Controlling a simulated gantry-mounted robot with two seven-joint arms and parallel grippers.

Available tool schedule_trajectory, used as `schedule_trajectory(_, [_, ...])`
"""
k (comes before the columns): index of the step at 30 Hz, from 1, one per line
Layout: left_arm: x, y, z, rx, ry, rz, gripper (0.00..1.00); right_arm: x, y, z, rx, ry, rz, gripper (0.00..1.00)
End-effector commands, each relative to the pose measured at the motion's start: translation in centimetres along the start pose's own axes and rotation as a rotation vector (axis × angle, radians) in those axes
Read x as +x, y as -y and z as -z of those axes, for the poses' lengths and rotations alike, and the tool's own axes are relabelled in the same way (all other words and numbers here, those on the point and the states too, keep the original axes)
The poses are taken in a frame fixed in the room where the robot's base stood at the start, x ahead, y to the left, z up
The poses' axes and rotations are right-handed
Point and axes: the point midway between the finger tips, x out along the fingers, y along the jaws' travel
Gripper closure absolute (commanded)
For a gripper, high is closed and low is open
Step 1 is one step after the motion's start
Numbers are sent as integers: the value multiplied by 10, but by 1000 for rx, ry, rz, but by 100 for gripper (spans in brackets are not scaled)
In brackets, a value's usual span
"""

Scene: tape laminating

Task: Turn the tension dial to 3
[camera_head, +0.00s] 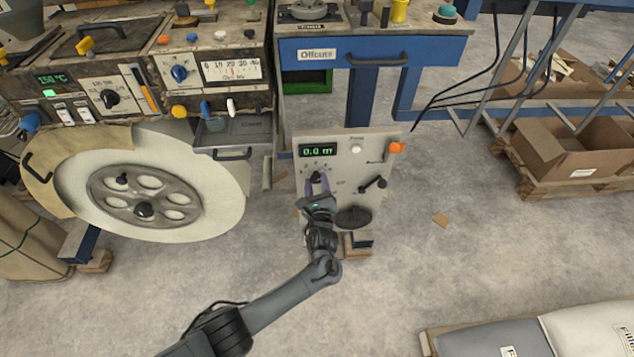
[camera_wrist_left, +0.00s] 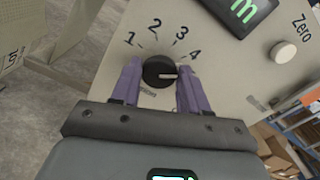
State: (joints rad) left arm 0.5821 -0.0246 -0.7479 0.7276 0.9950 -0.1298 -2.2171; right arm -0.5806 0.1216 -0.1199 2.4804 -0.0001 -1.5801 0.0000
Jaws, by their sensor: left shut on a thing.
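The tension dial is a round black knob (camera_wrist_left: 158,72) on the pale panel (camera_wrist_left: 235,75), with the numbers 1, 2, 3 and 4 in an arc above it. Its white mark points right in the left wrist view, toward the finger just below the 4, not at the 3. My left gripper (camera_wrist_left: 160,84) has its purple fingers on both sides of the knob and is shut on it. In the head view the left gripper (camera_head: 317,187) reaches the dial (camera_head: 316,176) on the upright panel (camera_head: 340,140). My right gripper is not in view.
The panel also carries a green display (camera_head: 318,150), a pale Zero button (camera_head: 356,149), an orange knob (camera_head: 396,147), a small crank (camera_head: 372,184) and a black handwheel (camera_head: 353,217). A big roll (camera_head: 215,200) stands left. Open floor lies in front.

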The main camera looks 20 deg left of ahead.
Motion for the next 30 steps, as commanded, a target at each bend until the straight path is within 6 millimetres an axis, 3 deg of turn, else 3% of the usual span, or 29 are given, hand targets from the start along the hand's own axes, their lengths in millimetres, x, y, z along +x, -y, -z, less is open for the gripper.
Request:
schedule_trajectory(18, [0,-3,0,-587,1,-2,86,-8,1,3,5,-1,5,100])
schedule_trajectory(30, [0,-4,2,-874,1,-1,86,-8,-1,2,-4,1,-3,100])
